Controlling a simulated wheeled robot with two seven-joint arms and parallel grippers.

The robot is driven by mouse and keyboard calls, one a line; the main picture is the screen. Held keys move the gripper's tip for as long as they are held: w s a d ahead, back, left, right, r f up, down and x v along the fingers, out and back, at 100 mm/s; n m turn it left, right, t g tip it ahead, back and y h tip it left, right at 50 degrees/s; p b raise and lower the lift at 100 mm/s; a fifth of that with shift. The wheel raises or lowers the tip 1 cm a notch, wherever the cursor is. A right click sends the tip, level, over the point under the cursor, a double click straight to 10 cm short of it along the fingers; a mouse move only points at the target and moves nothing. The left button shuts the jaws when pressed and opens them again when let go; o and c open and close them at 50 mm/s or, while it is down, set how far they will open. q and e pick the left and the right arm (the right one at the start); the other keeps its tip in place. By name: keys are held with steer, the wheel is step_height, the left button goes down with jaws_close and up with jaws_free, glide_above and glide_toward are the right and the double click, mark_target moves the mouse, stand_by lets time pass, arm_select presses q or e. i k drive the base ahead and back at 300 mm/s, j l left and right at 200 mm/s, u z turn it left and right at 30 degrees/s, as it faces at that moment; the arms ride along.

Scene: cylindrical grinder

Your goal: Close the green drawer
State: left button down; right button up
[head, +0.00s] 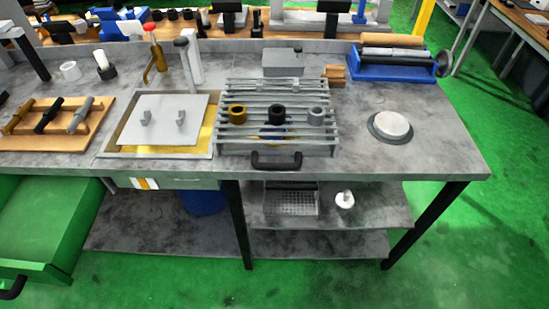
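The green drawer (42,222) is pulled out from under the left part of the grey workbench, at the left edge of the head view. Its inside looks empty in the part that shows. A black handle (12,288) sits on its front, at the lower left, partly cut off by the picture edge. Neither of my grippers shows in the head view, so nothing of mine is seen touching the drawer.
The grey workbench (430,150) carries a wooden tool tray (98,115), a lidded basin, a slatted rack (232,145) with three rings, and a blue roller unit (395,72). Shelves and black legs stand below. The green floor is open in front and right.

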mark_target(46, 221)
steer(key=u, duration=2.25)
